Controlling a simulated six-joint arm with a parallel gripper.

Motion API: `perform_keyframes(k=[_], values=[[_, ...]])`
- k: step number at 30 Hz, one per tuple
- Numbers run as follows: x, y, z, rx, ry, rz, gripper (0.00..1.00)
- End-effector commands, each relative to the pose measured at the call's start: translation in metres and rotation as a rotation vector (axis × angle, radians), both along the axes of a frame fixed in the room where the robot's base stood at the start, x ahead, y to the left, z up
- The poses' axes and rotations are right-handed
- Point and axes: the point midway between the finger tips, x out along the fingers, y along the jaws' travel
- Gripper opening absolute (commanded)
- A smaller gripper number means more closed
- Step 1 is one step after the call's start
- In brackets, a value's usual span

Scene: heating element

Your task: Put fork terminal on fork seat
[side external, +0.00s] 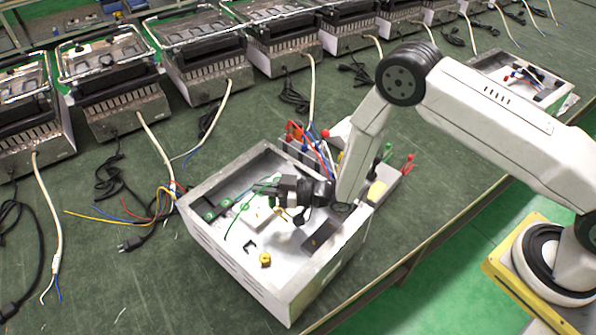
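A white open-topped metal box (215,262) stands on the green table. My gripper (262,188) is black and reaches into the box, pointing left, near its back wall. Thin green wire (233,222) runs beside and below the fingers. I cannot make out a fork terminal on it, nor whether the fingers hold anything. Small green parts (209,216) sit along the left inner side. A brass-yellow part (265,259) stands on the floor near the front. Which part is the fork seat cannot be told from this view.
A dark block (319,238) lies at the box's right inner side. Red and blue wires and tools (312,140) stand behind the box. Loose coloured wires and a black plug (130,244) lie left. Several heater units (110,90) line the back.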

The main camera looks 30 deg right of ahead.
Motion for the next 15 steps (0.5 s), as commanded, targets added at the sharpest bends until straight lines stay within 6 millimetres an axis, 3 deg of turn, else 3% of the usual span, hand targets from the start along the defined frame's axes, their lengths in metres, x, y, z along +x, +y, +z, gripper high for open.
perform_keyframes(k=[14,15], values=[[-0.0002,-0.0001,-0.0081,0.000,0.000,0.000,0.00],[-0.0002,-0.0001,-0.0081,0.000,0.000,0.000,0.11]])
